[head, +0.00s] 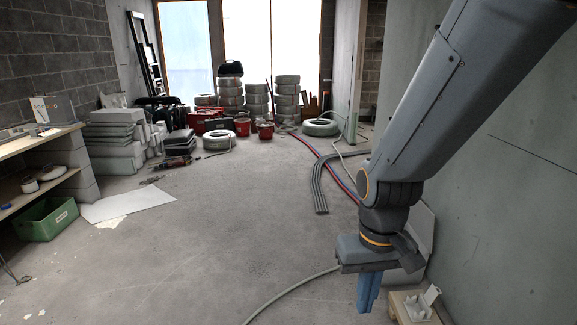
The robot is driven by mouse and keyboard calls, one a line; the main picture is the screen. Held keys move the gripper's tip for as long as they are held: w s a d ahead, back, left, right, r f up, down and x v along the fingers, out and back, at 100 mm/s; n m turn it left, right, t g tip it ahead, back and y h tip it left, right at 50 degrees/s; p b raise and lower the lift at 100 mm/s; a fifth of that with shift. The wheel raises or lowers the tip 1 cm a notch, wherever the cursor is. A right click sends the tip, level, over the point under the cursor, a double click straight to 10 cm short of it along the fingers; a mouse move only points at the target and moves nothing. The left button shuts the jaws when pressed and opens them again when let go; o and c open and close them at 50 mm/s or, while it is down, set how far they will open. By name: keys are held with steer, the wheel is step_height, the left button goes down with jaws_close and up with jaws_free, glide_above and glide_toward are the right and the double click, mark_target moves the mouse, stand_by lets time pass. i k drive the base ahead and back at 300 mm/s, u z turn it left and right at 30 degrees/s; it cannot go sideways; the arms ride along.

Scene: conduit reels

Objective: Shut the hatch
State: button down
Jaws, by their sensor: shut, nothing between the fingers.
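A small white box (414,309) sits on a light wooden surface (401,318) at the lower right of the head view. Its flap, which looks like the hatch (432,295), stands up and tilted at the box's right side, so it is open. My gripper (366,304) points down to the left of the box, apart from it in the picture. Its blue fingers are together and hold nothing. The lower edge of the frame cuts off the wooden surface.
A pale panel (424,232) stands by the right wall behind my gripper. A grey hose (285,311) and grey conduits (319,190) lie on the floor. Shelves with a green crate (46,222) stand at left; conduit reels (287,100) are stacked behind. The middle floor is clear.

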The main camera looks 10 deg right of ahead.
mark_target(421, 218)
steer(key=u, duration=0.25)
steer(key=i, duration=1.75)
steer(key=z, duration=0.65)
steer(key=i, duration=1.65)
steer(key=z, duration=0.95)
steer(key=i, duration=0.3)
steer(key=z, duration=0.2)
